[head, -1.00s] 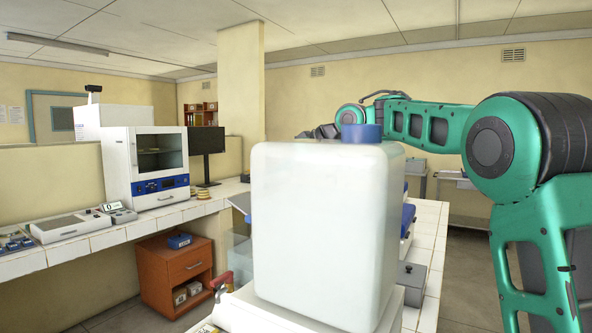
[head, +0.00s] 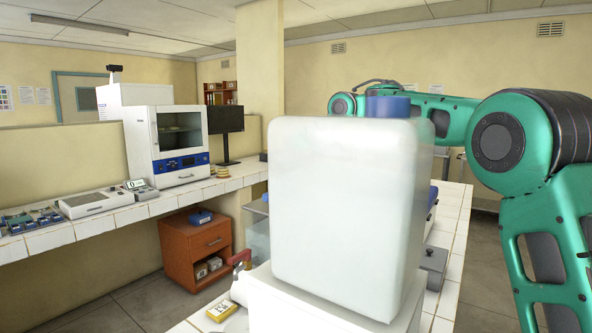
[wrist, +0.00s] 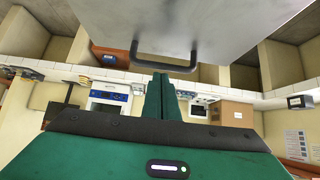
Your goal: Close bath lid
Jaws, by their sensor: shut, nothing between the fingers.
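In the wrist view, a large grey metal panel that looks like the bath lid (wrist: 200,22) fills the top, with a dark bar handle (wrist: 165,67) along its near edge. My gripper (wrist: 160,80) is shut and empty, its green fingers pointing at the handle; I cannot tell whether they touch it. In the head view, a clear-walled tank (head: 256,238), perhaps the bath, shows partly behind the big white container. The lid and my gripper are hidden there behind that container.
The white container (head: 345,200) with a blue cap (head: 387,106) blocks the middle of the head view. A grey box (head: 433,262) sits on the tiled bench at right. An orange cabinet (head: 195,252) stands under the left bench. A yellow box (head: 221,310) lies near the front.

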